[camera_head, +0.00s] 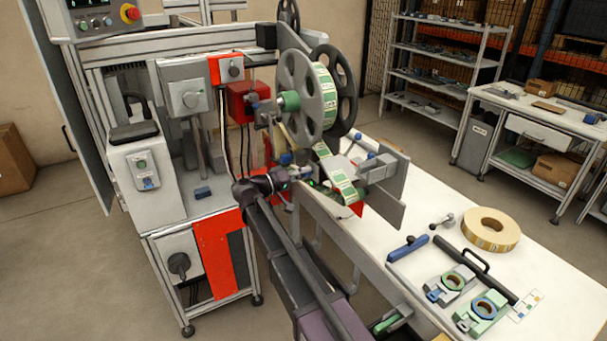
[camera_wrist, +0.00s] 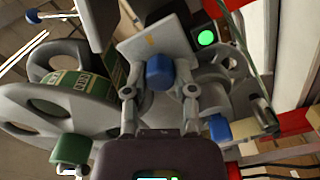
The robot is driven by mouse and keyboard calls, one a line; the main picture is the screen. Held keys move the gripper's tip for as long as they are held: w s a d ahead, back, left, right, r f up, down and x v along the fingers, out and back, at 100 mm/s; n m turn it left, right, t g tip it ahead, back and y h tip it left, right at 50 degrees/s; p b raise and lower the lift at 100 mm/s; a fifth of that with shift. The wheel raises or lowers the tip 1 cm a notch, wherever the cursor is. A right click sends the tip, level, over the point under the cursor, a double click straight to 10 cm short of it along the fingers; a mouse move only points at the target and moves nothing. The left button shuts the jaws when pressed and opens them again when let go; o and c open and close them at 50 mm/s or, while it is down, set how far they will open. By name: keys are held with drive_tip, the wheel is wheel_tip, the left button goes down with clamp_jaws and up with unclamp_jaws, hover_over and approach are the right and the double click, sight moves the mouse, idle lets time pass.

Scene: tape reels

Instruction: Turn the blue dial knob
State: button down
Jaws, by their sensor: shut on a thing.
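A blue dial knob (camera_wrist: 160,72) sits on a grey plate (camera_wrist: 155,38) in the wrist view, between the two fingers of my gripper (camera_wrist: 160,88). The fingers are closed in on the knob from both sides. In the head view my gripper (camera_head: 282,176) is at the labelling machine, below the tape reel (camera_head: 308,95). The held knob is hard to make out there, as my wrist and the machine parts crowd it. A second blue knob (camera_wrist: 220,128) shows to the lower right in the wrist view, outside the fingers.
A green lit button (camera_wrist: 206,38) is close to the plate. The green label roll (camera_wrist: 75,88) is to the left. In the head view, a white table (camera_head: 420,215) holds a tape roll (camera_head: 491,230) and tools. A red box (camera_head: 240,103) stands left of the reel.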

drive_tip(key=shift+m, duration=0.3)
drive_tip(key=shift+c, duration=2.2)
unclamp_jaws()
drive_tip(key=v, duration=1.2)
